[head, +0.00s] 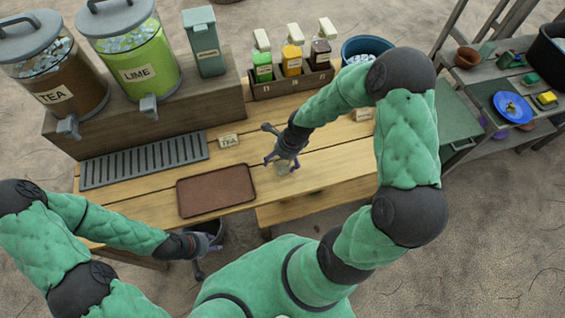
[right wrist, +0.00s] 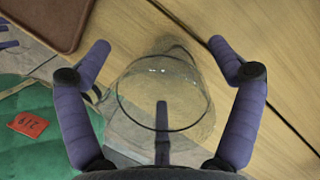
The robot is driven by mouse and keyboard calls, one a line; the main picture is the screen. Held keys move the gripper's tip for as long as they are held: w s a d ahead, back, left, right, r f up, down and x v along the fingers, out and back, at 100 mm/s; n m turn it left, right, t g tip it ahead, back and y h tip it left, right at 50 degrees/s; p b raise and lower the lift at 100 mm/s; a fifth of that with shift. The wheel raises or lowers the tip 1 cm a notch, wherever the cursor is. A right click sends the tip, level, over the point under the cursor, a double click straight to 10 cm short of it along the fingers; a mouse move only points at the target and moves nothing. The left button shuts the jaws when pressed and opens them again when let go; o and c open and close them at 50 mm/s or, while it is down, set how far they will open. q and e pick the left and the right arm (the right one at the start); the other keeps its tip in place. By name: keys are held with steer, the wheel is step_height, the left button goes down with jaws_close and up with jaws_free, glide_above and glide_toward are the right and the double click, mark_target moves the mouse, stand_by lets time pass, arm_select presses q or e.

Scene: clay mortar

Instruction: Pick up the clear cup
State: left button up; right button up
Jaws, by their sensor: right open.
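The clear cup (right wrist: 163,92) stands on the wooden table in the right wrist view, between the spread fingers of my right gripper (right wrist: 160,60). In the head view the cup (head: 284,168) shows only faintly under my right gripper (head: 282,162), which is open around it. The fingers appear apart from the cup's sides in the right wrist view. My left gripper (head: 204,256) hangs low at the table's front edge, and I cannot make out its fingers well.
A brown tray (head: 216,190) lies left of the cup. Behind it are a drip grate (head: 145,161), a TEA dispenser (head: 52,75), a LIME dispenser (head: 130,62) and a bottle rack (head: 290,82). A blue ice bucket (head: 366,48) stands at the back right.

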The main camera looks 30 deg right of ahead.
steer(key=c, duration=1.1)
steer(key=shift+r, duration=0.1)
steer(key=shift+r, duration=0.45)
steer(key=shift+s+a+r+p, duration=0.75)
steer(key=shift+s+r+p, duration=0.1)
steer(key=shift+s+r, duration=1.25)
steer(key=shift+s+a+r+p, duration=0.85)
steer(key=shift+s+r, duration=1.05)
steer(key=shift+s, duration=0.45)
steer(key=shift+s+a+r+p, duration=0.7)
steer(key=shift+s+r+p, duration=0.2)
steer(key=shift+s+r, duration=1.2)
